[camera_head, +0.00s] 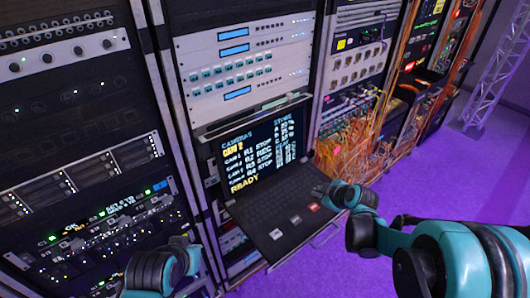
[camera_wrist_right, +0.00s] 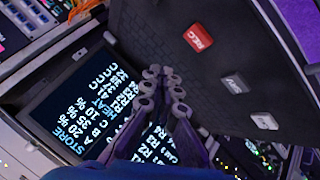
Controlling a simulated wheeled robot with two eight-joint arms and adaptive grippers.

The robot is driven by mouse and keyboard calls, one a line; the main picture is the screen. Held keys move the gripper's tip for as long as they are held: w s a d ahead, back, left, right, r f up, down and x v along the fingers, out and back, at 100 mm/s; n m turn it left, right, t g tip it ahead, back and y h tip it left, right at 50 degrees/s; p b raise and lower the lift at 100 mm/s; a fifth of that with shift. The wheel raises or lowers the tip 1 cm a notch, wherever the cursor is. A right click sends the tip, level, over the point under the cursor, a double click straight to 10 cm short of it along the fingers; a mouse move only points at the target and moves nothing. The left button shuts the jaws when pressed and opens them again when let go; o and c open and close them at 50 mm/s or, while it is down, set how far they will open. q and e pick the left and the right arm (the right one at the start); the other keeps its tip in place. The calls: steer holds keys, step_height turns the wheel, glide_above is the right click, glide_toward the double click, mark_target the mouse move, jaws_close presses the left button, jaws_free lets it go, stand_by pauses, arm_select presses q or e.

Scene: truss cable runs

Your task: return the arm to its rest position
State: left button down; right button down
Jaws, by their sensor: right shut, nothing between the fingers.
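My right gripper (camera_head: 326,190) is over the right side of a pull-out console drawer, near its red button. In the right wrist view its fingers (camera_wrist_right: 163,82) are together with nothing between them, in front of the screen and the dark drawer panel. I cannot tell from the picture whether they touch the panel. My right arm (camera_head: 440,255) reaches in from the lower right. Part of my left arm (camera_head: 150,272) shows at the bottom left, close to the racks; its fingers cannot be made out clearly.
The drawer (camera_head: 278,228) juts out below a lit screen (camera_head: 260,150) that reads READY. The red REC button (camera_wrist_right: 198,37) and two grey buttons sit on it. Equipment racks (camera_head: 85,130) line the left and back. Orange cables (camera_head: 350,145) hang beyond. Purple floor (camera_head: 430,190) is open at right.

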stand_by(0.3)
steer(key=shift+s+m+b, duration=0.3)
steer(key=shift+s+b, duration=0.05)
steer(key=shift+s, duration=0.05)
steer(key=s+f+m+g+h+b, duration=0.1)
steer(key=s+f+m+h+b, duration=0.2)
steer(key=s+m+b, duration=0.7)
steer(key=s+f+m, duration=0.1)
steer(key=s+m, duration=0.1)
steer(key=s, duration=1.2)
steer(key=shift+g+b, duration=0.3)
steer(key=shift+b, duration=0.05)
steer(key=shift+s, duration=0.1)
